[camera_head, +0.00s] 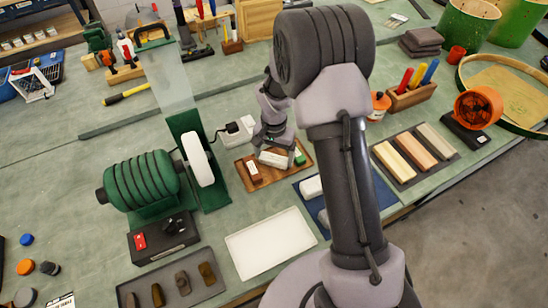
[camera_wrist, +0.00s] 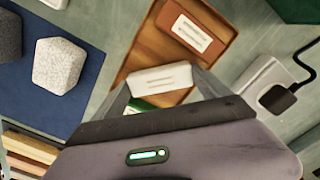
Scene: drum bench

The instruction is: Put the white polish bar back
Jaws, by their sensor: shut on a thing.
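The white polish bar (camera_head: 274,159) is between the fingers of my gripper (camera_head: 271,147), which is shut on it. In the wrist view the bar (camera_wrist: 160,78) spans the gap between the two fingertips. It is over the middle of the brown wooden tray (camera_head: 262,184); whether it touches the tray floor I cannot tell. A red-brown bar with a white label (camera_wrist: 190,32) lies in the tray to the left in the head view. A green bar (camera_head: 299,156) is at the tray's right end, mostly hidden behind my gripper in the wrist view.
A green motor (camera_head: 140,182) with a white buffing wheel (camera_head: 197,158) stands left of the tray. A blue mat (camera_wrist: 25,105) with pale blocks (camera_wrist: 58,65) lies beside it. A white tray (camera_head: 270,243) is in front. A power adapter (camera_wrist: 275,97) with a cord is close by.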

